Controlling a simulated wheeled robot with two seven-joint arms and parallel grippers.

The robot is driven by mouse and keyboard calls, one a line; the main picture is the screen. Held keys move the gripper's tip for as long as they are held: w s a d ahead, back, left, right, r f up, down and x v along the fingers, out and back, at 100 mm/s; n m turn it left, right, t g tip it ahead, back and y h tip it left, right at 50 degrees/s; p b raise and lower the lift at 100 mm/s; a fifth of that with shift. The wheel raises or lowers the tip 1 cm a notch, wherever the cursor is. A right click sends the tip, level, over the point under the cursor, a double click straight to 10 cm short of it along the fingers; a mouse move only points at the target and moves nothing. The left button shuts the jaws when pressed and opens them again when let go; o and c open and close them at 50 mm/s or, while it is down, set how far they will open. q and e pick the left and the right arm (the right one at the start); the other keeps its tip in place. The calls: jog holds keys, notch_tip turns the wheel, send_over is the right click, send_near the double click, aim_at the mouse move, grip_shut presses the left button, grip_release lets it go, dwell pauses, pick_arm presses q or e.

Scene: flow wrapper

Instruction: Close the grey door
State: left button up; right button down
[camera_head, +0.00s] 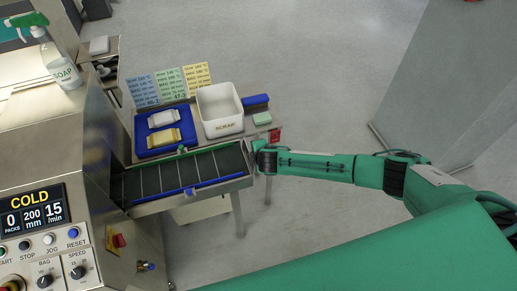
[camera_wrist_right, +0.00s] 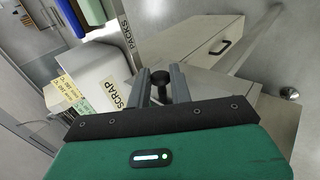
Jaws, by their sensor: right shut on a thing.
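My right gripper (camera_head: 262,150) reaches in from the right and is at the far right end of the conveyor (camera_head: 185,173). In the right wrist view its two grey fingers (camera_wrist_right: 161,84) are shut on a small black knob (camera_wrist_right: 160,77). What the knob is fixed to is mostly hidden by the fingers. A grey panel with a black bar handle (camera_wrist_right: 220,47) lies beyond the fingers; I cannot tell whether it is the grey door or how far it stands open. My left gripper is not in view.
A white scrap bin (camera_head: 220,110) and a blue tray (camera_head: 165,131) with two packs stand behind the conveyor. The steel machine with its control panel (camera_head: 38,230) fills the left. A tall grey panel (camera_head: 440,75) stands at right. Open floor (camera_head: 310,60) lies between.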

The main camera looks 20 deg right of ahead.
jog(key=shift+s+a+r+n+h+p, duration=0.15)
jog(key=shift+a+n+h+p, duration=0.15)
jog(key=shift+a+h+p, duration=0.15)
dwell(0.4)
jog(key=c, duration=1.3)
grip_release()
jog(key=shift+r, duration=0.1)
jog(key=b+v, duration=0.3)
jog(key=v, duration=1)
jog(key=shift+s+a+r, duration=0.15)
jog(key=shift+s+a, duration=0.05)
